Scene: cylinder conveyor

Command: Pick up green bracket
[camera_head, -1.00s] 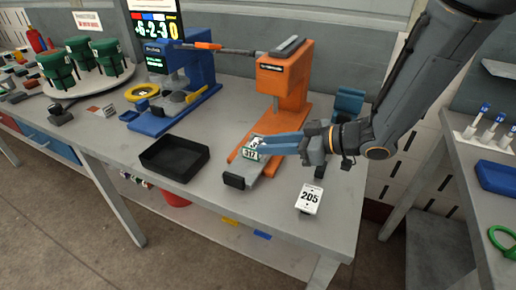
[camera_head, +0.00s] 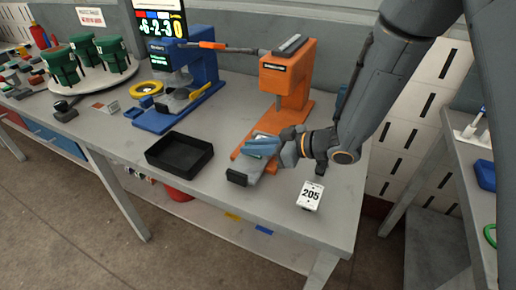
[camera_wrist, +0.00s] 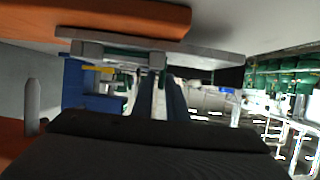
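The green bracket is mostly hidden behind my fingers in the head view. In the wrist view a dark green piece (camera_wrist: 148,56) shows against a grey plate, just beyond the fingertips; it is likely the bracket. My gripper (camera_head: 258,148) is low over the grey plate at the front of the orange press (camera_head: 286,75). In the wrist view its two fingers (camera_wrist: 163,82) point at the green piece and sit close together. Whether they are closed on it cannot be seen.
A black tray (camera_head: 180,155) lies left of the press. A white card marked 205 (camera_head: 310,196) stands right of it, near the table edge. A blue machine (camera_head: 190,75) stands further left. Green parts (camera_head: 62,67) rest on a round white stand.

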